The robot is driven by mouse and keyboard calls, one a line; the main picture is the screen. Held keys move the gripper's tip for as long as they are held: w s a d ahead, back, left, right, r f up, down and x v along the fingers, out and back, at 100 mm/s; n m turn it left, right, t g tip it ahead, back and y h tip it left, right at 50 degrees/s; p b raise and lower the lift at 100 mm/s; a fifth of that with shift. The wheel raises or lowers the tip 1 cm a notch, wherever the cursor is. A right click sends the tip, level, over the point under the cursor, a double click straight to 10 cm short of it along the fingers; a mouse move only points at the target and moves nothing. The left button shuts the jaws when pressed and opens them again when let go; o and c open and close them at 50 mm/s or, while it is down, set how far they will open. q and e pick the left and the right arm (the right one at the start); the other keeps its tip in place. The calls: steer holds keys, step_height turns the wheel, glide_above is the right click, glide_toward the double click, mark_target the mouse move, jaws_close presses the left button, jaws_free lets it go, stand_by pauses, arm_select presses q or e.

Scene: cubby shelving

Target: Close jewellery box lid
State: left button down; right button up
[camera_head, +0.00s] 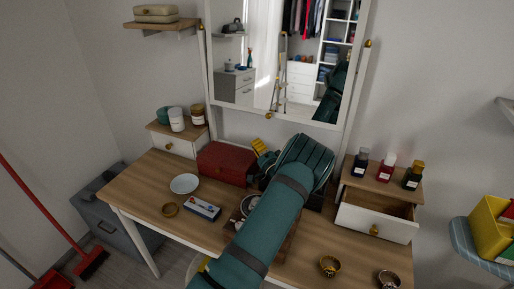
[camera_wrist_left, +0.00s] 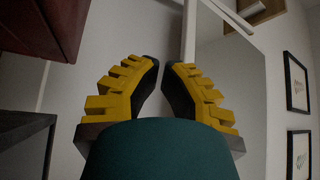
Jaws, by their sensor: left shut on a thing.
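A red box (camera_head: 226,162) stands at the back of the wooden dressing table, left of my left arm. I cannot tell for sure whether it is the jewellery box or how its lid stands. My left gripper (camera_head: 262,148), with yellow fingers, is just right of the red box, partly behind my teal wrist. In the left wrist view the fingers (camera_wrist_left: 161,68) are close together, but what they hold cannot be made out. A red surface (camera_wrist_left: 62,28) shows at the upper left there. Dark items beside my arm are mostly hidden. My right gripper is out of view.
The table (camera_head: 150,178) carries a white plate (camera_head: 185,184), a small blue-and-white box (camera_head: 202,208) and gold bracelets (camera_head: 329,266). A mirror (camera_head: 285,60) stands behind. An open drawer (camera_head: 376,221) with bottles above juts out right.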

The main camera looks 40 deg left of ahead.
arm_select(q)
steer(key=shift+s+f, duration=0.1)
steer(key=shift+s, duration=0.05)
stand_by(0.5)
step_height(320, 180, up, 10)
stand_by(0.5)
